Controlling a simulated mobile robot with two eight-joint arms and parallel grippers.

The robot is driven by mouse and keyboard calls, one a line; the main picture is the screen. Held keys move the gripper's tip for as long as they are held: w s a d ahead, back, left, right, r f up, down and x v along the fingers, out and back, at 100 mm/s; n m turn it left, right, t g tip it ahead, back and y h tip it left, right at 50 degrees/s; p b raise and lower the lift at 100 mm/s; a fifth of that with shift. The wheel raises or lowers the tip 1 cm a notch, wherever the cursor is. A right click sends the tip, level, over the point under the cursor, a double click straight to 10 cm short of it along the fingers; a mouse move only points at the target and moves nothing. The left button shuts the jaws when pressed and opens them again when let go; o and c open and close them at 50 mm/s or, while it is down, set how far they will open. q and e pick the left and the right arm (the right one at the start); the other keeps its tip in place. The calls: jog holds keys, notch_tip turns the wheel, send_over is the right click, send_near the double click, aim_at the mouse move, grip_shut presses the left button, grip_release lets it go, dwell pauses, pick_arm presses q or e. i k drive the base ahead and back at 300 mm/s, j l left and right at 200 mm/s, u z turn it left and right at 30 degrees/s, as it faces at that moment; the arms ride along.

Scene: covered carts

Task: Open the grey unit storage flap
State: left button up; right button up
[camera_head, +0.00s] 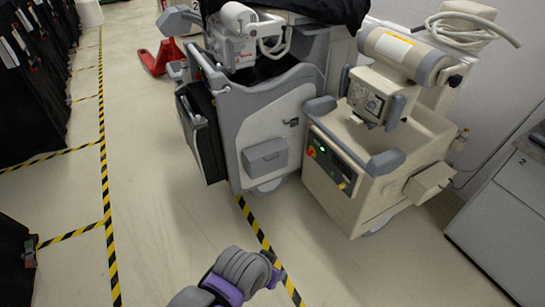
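The grey unit (232,105) is a wheeled medical machine with grey and white panels in the upper middle. Its storage flap (265,156) looks like the small grey box front low on the white panel, and it appears closed. My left gripper (278,273) is at the bottom centre, on a grey and purple arm that enters from below, left of centre. It is well short of the flap and touches nothing that I can see. Its fingers are small and dark, and their opening is unclear. My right gripper is not in view.
A beige machine (355,190) stands close on the right of the grey unit, with a box jutting from its side (430,183). A grey cabinet (500,220) is at the far right. Black-covered carts (30,90) line the left. The floor in front is clear.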

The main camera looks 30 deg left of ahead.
aim_at(263, 150)
jog(key=i+j, duration=0.25)
jog(key=i, duration=0.2)
jog(key=i+j+u, duration=0.15)
jog(key=i+u, duration=0.15)
jog(key=i, duration=0.2)
jog(key=i+u, duration=0.3)
jog(key=i, duration=0.2)
jog(key=u, duration=1.35)
